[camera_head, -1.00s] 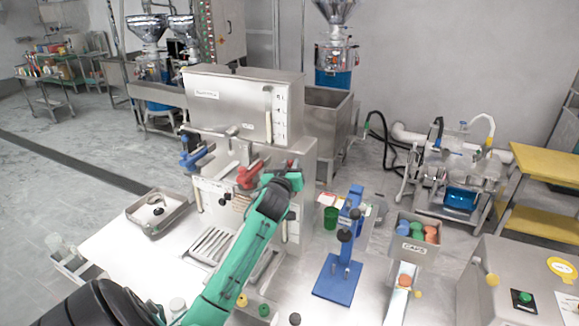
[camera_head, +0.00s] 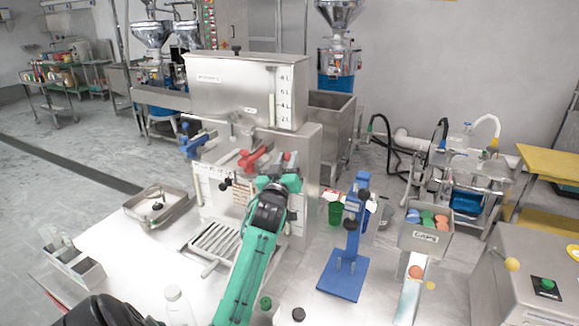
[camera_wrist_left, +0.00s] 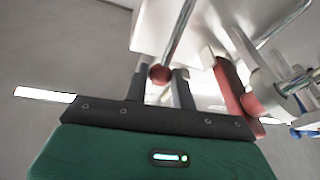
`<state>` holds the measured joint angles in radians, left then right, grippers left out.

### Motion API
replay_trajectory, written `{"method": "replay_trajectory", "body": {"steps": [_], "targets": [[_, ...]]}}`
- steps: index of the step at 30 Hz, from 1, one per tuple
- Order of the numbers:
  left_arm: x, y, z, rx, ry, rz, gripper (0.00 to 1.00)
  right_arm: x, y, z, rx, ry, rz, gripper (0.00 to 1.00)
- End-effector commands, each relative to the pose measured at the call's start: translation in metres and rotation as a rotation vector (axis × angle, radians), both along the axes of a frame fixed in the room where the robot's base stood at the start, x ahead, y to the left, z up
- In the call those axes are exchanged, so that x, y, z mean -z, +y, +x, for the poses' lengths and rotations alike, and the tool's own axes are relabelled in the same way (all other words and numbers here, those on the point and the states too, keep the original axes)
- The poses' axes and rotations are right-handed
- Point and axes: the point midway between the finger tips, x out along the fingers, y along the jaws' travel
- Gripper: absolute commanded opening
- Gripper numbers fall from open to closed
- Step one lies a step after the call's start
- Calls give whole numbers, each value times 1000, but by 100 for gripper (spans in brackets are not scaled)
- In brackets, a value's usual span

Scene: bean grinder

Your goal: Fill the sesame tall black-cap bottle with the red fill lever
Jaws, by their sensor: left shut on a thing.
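The red fill lever (camera_head: 255,156) is on the front of the steel filling machine, right of a blue lever (camera_head: 193,145). My left gripper (camera_head: 278,182) is up against the machine front, just right of and below the red lever. In the left wrist view its two dark fingers (camera_wrist_left: 158,88) close around a dark red ball knob (camera_wrist_left: 158,74) on a metal rod; a red lever body (camera_wrist_left: 232,88) is right of it. A dark-capped bottle (camera_head: 298,314) is partly in view at the bottom edge; no sesame label is readable. My right gripper is not in view.
A slatted drip tray (camera_head: 214,241) lies below the levers. A blue capping press (camera_head: 348,250) stands to the right, with a caps bin (camera_head: 426,238) beyond. A clear bottle (camera_head: 176,305) stands at the front.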

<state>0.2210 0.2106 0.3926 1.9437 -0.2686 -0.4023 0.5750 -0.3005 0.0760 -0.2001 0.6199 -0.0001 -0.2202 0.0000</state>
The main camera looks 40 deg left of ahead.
Motion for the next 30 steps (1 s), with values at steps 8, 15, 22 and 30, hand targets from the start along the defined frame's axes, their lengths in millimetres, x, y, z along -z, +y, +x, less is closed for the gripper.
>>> {"method": "replay_trajectory", "body": {"steps": [8,15,22,30], "targets": [[28,-7,-22,-1,16,-10,0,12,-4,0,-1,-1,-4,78],[50,-11,-37,-2,20,-13,0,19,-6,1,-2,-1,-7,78],[73,-14,-46,-2,21,-14,0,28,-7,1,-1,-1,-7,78],[94,-15,-51,-3,23,-14,0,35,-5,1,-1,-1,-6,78]]}}
